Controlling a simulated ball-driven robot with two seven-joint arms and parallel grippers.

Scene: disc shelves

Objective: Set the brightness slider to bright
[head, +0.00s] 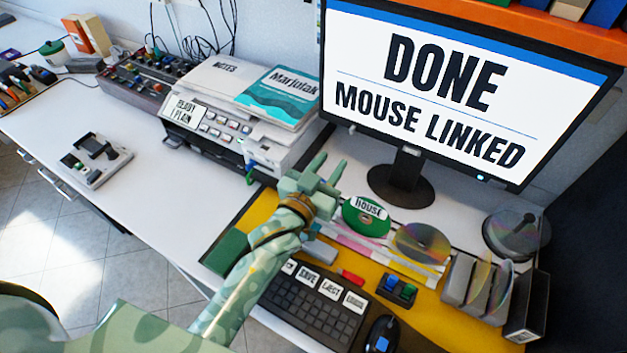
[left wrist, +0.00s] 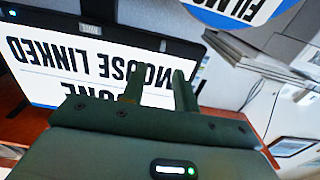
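I cannot make out a slider marked for brightness in either view. A grey printer (head: 235,105) stands left of the monitor, with a small screen reading "READY PLAIN" (head: 184,110) and a panel of buttons. My left gripper (head: 329,168) is in front of the printer's right side and left of the monitor stand, above the desk. Its two fingers stand apart with nothing between them, as the left wrist view also shows (left wrist: 157,88). The monitor (head: 455,90) reads "DONE MOUSE LINKED". My right gripper is not in view.
A long box with knobs (head: 145,78) stands at the back left. A keyboard (head: 315,305), a mouse (head: 381,335) and a green "MOUSE" disc (head: 366,216) are at the front right. Upright holders with discs (head: 480,285) stand right. The white desk left of my arm is mostly clear.

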